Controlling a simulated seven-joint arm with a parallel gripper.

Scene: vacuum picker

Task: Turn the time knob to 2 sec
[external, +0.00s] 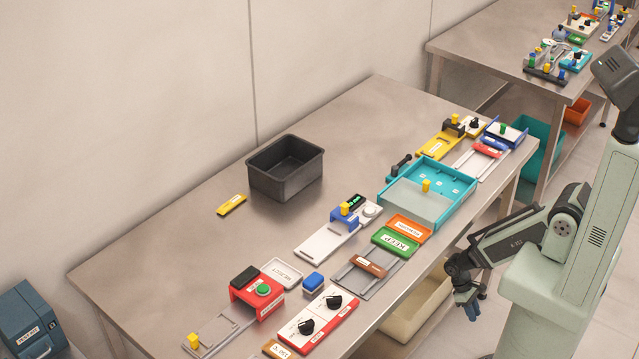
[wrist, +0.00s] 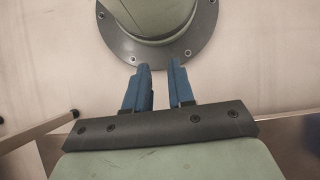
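A red-and-white panel (external: 309,334) with two black knobs lies at the front edge of the table. One knob (external: 306,326) is nearer the left, the other knob (external: 334,302) is farther right and back. Their labels and settings are too small to read, so I cannot tell which is the time knob. My gripper (external: 468,309) hangs off the table's front edge, to the right of the panel and well apart from it. In the wrist view my gripper's two blue fingers (wrist: 160,68) stand apart with nothing between them.
A red box with a green button (external: 263,290) and a blue block (external: 313,283) stand close behind the panel. A brown-and-grey slide (external: 366,266) lies right of it. A teal tray (external: 459,208) and dark bin (external: 262,181) are farther off. The table's back left is clear.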

